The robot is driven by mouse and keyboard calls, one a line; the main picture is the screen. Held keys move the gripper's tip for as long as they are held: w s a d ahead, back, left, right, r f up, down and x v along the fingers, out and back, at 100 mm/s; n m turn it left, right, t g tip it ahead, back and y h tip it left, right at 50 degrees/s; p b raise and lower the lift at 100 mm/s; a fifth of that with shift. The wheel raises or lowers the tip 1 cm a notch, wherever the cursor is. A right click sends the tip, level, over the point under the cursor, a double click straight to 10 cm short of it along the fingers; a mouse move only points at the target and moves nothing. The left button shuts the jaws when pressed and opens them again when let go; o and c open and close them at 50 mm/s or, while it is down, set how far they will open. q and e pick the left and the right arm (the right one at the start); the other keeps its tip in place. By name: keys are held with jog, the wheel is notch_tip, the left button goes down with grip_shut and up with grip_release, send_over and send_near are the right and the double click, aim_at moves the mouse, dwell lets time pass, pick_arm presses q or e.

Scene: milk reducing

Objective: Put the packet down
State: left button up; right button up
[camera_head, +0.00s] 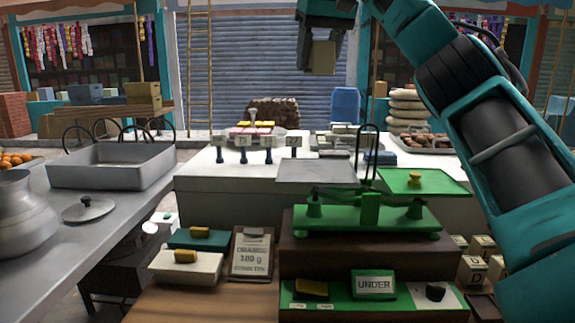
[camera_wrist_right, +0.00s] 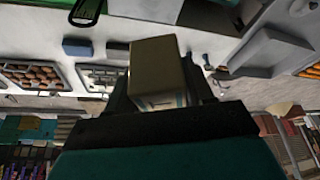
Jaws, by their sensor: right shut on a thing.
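My right gripper (camera_head: 320,66) is at the top of the head view, raised above the counters and shut on a tan, box-shaped packet (camera_head: 323,57). In the right wrist view the packet (camera_wrist_right: 160,70) shows between the dark fingers, with a pale printed band at its lower end. The green balance scale (camera_head: 368,216) stands below on a brown stand. Its left grey pan (camera_head: 317,171) is bare, and a small yellow piece sits on its green right pan (camera_head: 440,182). A sign reading UNDER (camera_head: 374,284) stands in front. My left gripper is out of view.
A grey metal basin (camera_head: 112,164) stands on the left counter. Several small blocks marked D (camera_head: 473,270) are at the lower right.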

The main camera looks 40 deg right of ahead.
aim_at(312, 170)
notch_tip(312, 170, down, 20)
jog(key=shift+d+r, duration=0.1)
jog(key=shift+r, duration=0.05)
dwell(0.7)
jog(key=o, duration=1.1)
jog(key=shift+v, duration=6)
